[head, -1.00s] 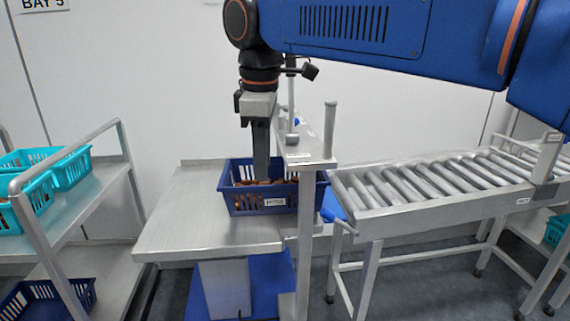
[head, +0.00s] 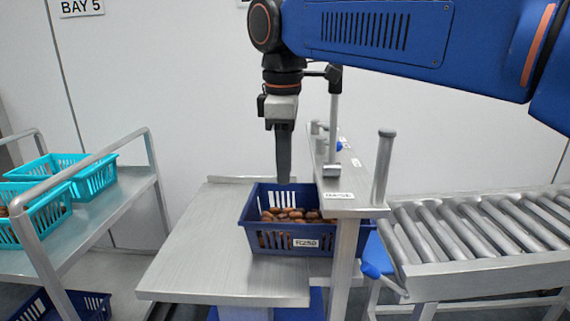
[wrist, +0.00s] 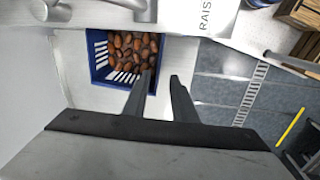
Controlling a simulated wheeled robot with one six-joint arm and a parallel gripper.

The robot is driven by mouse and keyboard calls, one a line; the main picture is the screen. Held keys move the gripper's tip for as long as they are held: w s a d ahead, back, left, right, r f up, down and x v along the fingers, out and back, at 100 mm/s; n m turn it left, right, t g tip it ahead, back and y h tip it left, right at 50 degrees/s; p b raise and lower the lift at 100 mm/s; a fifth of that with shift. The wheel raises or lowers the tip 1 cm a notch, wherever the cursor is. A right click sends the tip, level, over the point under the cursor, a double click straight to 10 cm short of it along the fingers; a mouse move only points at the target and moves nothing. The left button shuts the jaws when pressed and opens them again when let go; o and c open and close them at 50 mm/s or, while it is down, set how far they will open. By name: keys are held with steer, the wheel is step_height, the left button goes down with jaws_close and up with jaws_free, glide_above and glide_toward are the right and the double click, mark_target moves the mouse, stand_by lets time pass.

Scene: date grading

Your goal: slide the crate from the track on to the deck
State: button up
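The blue crate (head: 262,240) holds several brown dates and has a white label on its front. It stands upright at the right end of the flat grey deck (head: 205,250), its right end partly hidden by a post and a raised shelf. The roller track (head: 470,235) is to the right, past the post. My gripper (head: 283,182) points down over the crate's back rim in the head view.
A raised grey shelf (head: 350,200) with an upright post (head: 383,165) stands close on the crate's right. A cart (head: 110,220) with teal crates (head: 95,182) is at the left. The deck's left part is clear.

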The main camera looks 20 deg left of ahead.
mark_target(286, 235)
steer(key=shift+f, duration=0.1)
stand_by(0.3)
steer(key=f, duration=0.5)
steer(key=w+f, duration=0.1)
steer(key=f, duration=0.5)
steer(key=w+f, duration=0.1)
steer(key=f, duration=0.5)
steer(key=shift+a, duration=0.15)
steer(key=shift+c, duration=0.6)
jaws_close()
steer(key=shift+w, duration=0.1)
stand_by(0.4)
